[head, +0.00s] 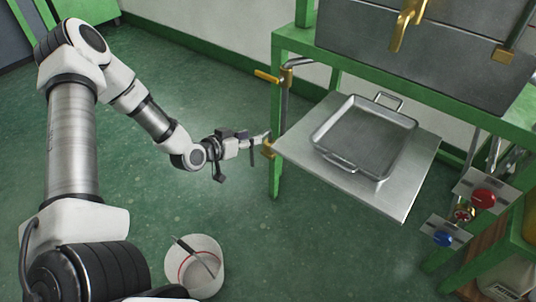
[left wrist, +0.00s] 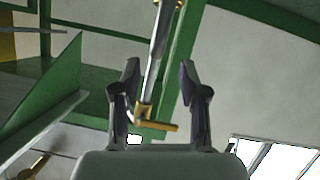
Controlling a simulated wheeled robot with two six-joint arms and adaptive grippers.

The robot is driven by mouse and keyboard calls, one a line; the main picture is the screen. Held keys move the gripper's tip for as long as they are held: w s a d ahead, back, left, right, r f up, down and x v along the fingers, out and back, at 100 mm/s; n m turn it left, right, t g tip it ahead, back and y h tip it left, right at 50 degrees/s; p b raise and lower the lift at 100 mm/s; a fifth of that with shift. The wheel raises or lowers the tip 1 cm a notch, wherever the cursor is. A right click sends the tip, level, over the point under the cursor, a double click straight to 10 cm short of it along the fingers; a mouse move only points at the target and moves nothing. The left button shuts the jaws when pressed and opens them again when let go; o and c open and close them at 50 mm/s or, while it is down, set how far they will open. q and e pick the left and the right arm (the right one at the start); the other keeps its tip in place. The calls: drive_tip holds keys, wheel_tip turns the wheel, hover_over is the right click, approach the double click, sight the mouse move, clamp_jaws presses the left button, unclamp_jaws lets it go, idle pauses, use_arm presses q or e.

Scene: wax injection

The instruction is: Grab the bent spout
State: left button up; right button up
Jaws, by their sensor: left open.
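A thin silver pipe that looks like the bent spout (head: 285,103) hangs beside the green frame's left leg, with a brass handle near its top and a brass piece (head: 268,149) low down. My left gripper (head: 263,138) is open at the pipe's lower end, close to that brass piece. In the left wrist view the silver pipe (left wrist: 158,55) runs between the two spread fingers (left wrist: 160,72), with a brass end (left wrist: 157,126) in front of the palm. I cannot tell whether the fingers touch it. My right gripper is not in view.
A metal shelf (head: 415,192) on the green frame (head: 276,175) holds a silver tray (head: 322,140), right of my left gripper. A white bucket (head: 212,278) with a stick in it stands on the floor. Red (head: 482,198) and blue (head: 442,239) valve knobs are at right. Floor at left is free.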

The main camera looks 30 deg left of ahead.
sight(264, 133)
use_arm(q)
drive_tip(key=b+x, duration=0.4)
drive_tip(key=x, duration=0.2)
drive_tip(key=shift+w+d+f+b, duration=0.15)
drive_tip(key=shift+w+d+b, duration=0.05)
drive_tip(key=shift+b, duration=0.15)
drive_tip(key=shift+w, duration=0.1)
clamp_jaws()
